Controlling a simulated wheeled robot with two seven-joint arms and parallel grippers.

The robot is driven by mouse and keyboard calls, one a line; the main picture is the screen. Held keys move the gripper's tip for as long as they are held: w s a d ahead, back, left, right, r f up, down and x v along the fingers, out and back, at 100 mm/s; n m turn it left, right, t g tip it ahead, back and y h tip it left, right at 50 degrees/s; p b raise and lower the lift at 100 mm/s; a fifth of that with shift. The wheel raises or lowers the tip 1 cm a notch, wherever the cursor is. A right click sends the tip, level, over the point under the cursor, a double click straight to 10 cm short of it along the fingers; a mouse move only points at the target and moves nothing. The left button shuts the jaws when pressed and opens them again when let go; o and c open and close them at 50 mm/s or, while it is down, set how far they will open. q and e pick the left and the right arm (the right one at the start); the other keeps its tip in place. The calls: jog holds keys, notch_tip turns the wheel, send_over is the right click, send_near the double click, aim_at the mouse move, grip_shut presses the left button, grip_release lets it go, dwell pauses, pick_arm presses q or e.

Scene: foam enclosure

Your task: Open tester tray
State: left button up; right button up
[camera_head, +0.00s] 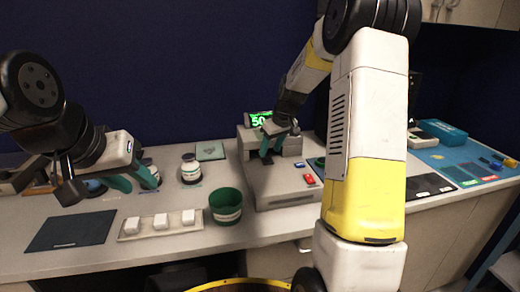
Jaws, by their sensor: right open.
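The tester (285,187) is a grey machine on the counter with a lit green display (258,119) at its back. A red button (309,180) and a blue button (299,164) are on its top. My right gripper (268,154) is open over the tester's top, with teal fingers close to its surface. I cannot tell whether it touches the tester, and the tray cannot be made out apart from the body. My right arm hides the tester's right side. My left gripper (134,181) is open and empty above the counter at the left.
A green cup (226,206) stands left of the tester. A tray with white blocks (161,220) and a dark mat (72,231) lie further left. A white jar (190,168) stands behind. A blue mat (468,160) with small items lies at the right.

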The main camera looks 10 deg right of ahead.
jog(key=shift+x, duration=1)
grip_shut()
dwell(0.7)
